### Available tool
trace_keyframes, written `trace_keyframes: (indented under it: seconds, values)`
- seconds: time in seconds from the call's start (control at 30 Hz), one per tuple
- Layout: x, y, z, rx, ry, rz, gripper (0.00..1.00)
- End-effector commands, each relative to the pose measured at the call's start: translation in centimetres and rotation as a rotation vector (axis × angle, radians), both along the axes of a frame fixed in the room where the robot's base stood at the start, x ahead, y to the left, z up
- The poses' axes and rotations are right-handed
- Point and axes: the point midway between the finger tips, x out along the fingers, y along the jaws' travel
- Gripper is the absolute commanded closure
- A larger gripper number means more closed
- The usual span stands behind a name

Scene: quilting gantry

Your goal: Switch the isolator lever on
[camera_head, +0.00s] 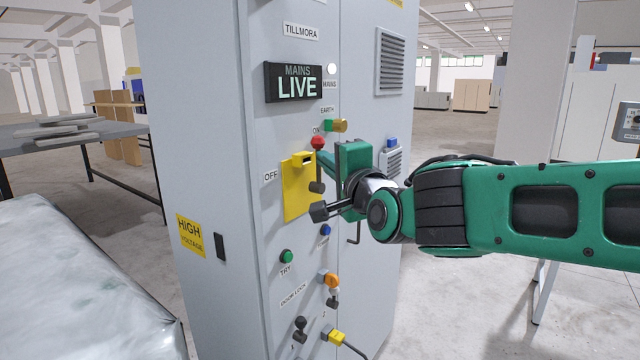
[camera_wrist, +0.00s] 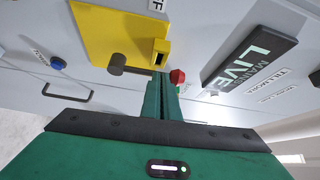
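The isolator lever has a red knob (camera_head: 318,143) on a dark shaft over a yellow plate (camera_head: 296,205) on the grey cabinet. The knob stands at the top, just under the ON label; OFF is at the left. The sign (camera_head: 293,82) reads MAINS LIVE and is lit. My gripper (camera_head: 322,158) is at the lever from the right, fingers just below the knob. In the wrist view the fingers (camera_wrist: 161,80) are together, with only a thin line between them. The red knob (camera_wrist: 178,76) shows just beyond their tips. Whether they touch the lever is unclear.
A green TRY button (camera_head: 286,256), a blue button (camera_head: 325,230) and door-lock knobs (camera_head: 300,329) sit lower on the panel. A brass-coloured earth knob (camera_head: 340,126) is just above the lever. A wrapped bed (camera_head: 70,280) stands at the left, with a table (camera_head: 110,130) behind.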

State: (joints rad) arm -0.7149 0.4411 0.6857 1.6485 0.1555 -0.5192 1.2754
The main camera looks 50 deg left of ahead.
Motion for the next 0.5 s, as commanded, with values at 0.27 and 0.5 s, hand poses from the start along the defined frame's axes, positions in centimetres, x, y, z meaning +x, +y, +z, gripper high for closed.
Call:
trace_keyframes:
  seconds: [0.27,0.5]
  values:
    - [-0.26,0.13,0.13,0.003,0.001,0.005,1.00]
    - [-0.46,-0.17,0.14,0.003,0.000,0.006,1.00]
